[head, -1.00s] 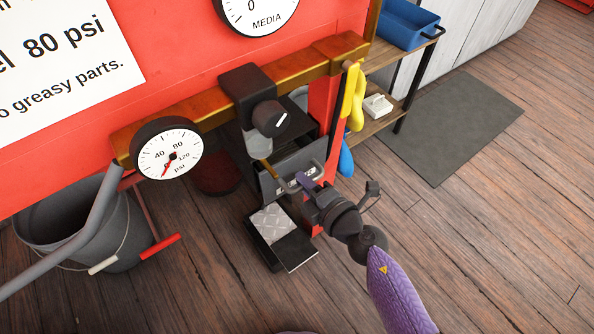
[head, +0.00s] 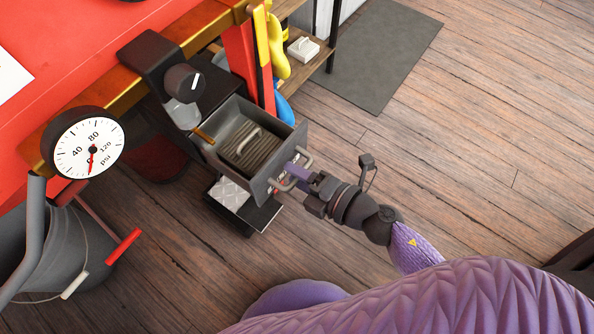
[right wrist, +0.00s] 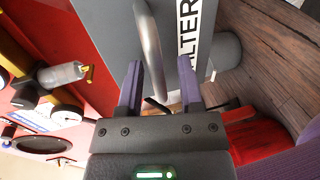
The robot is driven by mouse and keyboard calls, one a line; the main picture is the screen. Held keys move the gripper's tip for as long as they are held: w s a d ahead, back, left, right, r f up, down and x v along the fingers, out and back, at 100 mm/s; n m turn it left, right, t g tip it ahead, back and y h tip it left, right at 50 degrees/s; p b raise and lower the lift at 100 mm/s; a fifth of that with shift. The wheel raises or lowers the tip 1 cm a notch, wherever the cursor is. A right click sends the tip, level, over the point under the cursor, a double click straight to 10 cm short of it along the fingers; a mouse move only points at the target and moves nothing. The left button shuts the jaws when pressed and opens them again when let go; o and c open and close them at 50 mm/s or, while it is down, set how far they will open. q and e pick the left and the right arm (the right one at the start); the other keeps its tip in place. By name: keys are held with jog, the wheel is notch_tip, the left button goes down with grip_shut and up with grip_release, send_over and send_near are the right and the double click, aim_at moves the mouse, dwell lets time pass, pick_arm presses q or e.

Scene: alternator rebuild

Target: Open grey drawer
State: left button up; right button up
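The grey drawer (head: 265,183) stands pulled out of its dark housing (head: 218,93) under the bench edge. A ribbed dark block with a bar handle (head: 252,147) lies inside it. My right gripper (head: 295,174) is at the drawer's front, by its metal handle (head: 305,158). In the right wrist view, the handle (right wrist: 149,45) runs between the two purple fingers of this gripper (right wrist: 159,85). The fingers are apart, with a gap clearly visible on the right side of the bar. Part of a label reading "FILTER" (right wrist: 192,35) shows on the drawer front. My left gripper is not in view.
A black open box with a metal plate (head: 232,195) is below the drawer. A pressure gauge (head: 88,143) and a bucket (head: 50,255) are at the left.

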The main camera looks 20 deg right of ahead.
jog(key=p+v, duration=0.2)
jog(key=v, duration=0.8)
